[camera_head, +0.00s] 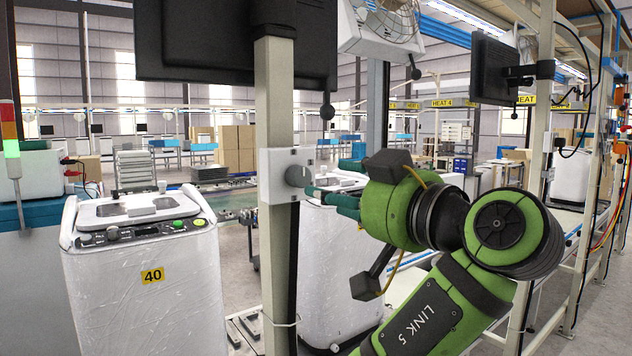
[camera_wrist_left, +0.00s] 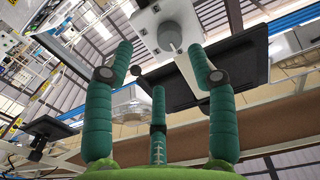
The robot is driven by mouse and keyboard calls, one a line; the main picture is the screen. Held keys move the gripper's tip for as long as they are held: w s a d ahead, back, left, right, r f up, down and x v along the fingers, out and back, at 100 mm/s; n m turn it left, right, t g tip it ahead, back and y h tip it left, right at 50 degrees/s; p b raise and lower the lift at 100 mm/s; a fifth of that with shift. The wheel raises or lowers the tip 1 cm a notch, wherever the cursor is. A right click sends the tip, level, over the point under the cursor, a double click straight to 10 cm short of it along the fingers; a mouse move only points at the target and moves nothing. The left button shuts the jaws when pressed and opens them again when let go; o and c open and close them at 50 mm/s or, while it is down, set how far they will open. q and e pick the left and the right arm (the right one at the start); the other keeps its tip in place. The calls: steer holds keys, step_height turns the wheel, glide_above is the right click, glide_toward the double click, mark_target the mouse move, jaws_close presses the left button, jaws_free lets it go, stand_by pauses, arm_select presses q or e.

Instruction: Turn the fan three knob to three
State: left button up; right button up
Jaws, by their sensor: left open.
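A round grey knob (camera_head: 298,176) sits on a white box (camera_head: 272,190) fixed to a pale upright post. The knob also shows in the left wrist view (camera_wrist_left: 174,36), with a small light pointer mark on its face. I cannot read any numbers around it. My left gripper (camera_head: 322,196) has teal fingers, spread open and empty, just right of the knob. In the left wrist view the fingers (camera_wrist_left: 160,62) point up toward the knob, which lies beyond and between the two outer fingertips. I cannot tell whether any finger touches it. My right gripper is not in view.
A caged fan (camera_head: 385,22) hangs above, right of a dark screen (camera_head: 215,45) on the same post. A wrapped white washer marked 40 (camera_head: 150,290) stands left of the post. Another wrapped machine (camera_head: 335,270) stands behind it, below my gripper.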

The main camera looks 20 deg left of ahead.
mark_target(304, 178)
arm_select(q)
steer(key=shift+n, duration=0.3)
steer(key=w+a+p, duration=0.2)
steer(key=a, duration=0.1)
steer(key=a+r+p, duration=0.1)
steer(key=a+p, duration=0.1)
steer(key=shift+w+r, duration=0.1)
steer(key=shift+w, duration=0.3)
steer(key=shift+w+a+p, duration=0.25)
steer(key=shift+a+p, duration=0.05)
steer(key=shift+a, duration=0.15)
steer(key=shift+d, duration=0.1)
jaws_close()
